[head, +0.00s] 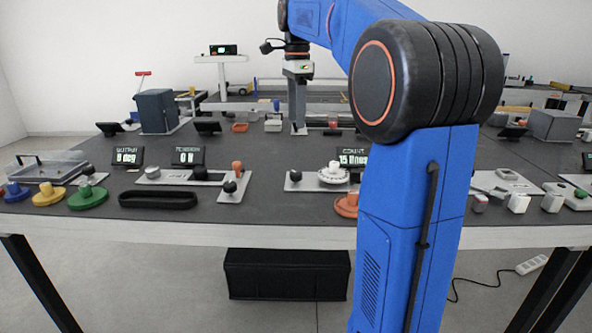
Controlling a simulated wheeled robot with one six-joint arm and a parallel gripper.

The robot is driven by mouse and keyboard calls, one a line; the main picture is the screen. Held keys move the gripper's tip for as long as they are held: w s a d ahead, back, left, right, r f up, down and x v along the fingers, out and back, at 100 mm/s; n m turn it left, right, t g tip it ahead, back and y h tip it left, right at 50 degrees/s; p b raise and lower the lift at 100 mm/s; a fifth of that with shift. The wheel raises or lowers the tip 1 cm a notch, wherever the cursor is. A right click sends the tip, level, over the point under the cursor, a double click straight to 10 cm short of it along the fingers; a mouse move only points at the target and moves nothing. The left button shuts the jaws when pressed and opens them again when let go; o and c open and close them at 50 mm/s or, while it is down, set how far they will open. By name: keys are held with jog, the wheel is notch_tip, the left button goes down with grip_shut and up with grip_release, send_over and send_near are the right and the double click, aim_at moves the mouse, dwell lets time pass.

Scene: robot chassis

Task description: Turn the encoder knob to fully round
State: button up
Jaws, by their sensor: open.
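A white round dial with a knob on top (333,172) sits on a light plate at the table's middle, below a small display reading "COUNT" (353,157). It looks like the encoder knob, but no label on it is legible. The display's figures look like 15, partly cut off by my arm. My gripper (298,78) hangs pointing down over the far middle of the table, well behind the dial and apart from it. It is open, with nothing visible in it. A grey upright shape lies below it, and the fingertips are hard to make out.
A black knob (295,176) stands left of the dial. An orange disc (346,205) lies in front, partly behind my arm. A slider plate (190,176), a black belt (158,199) and coloured knobs (88,197) are at left. White blocks (519,202) stand at right.

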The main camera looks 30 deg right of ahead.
aim_at(296, 172)
notch_tip(296, 172, down, 18)
jog(key=n, duration=1.9)
jog(key=shift+w+r, duration=0.1)
jog(key=shift+r, duration=0.05)
jog(key=c, duration=1.1)
jog(key=shift+o, duration=0.2)
jog(key=shift+m, duration=0.3)
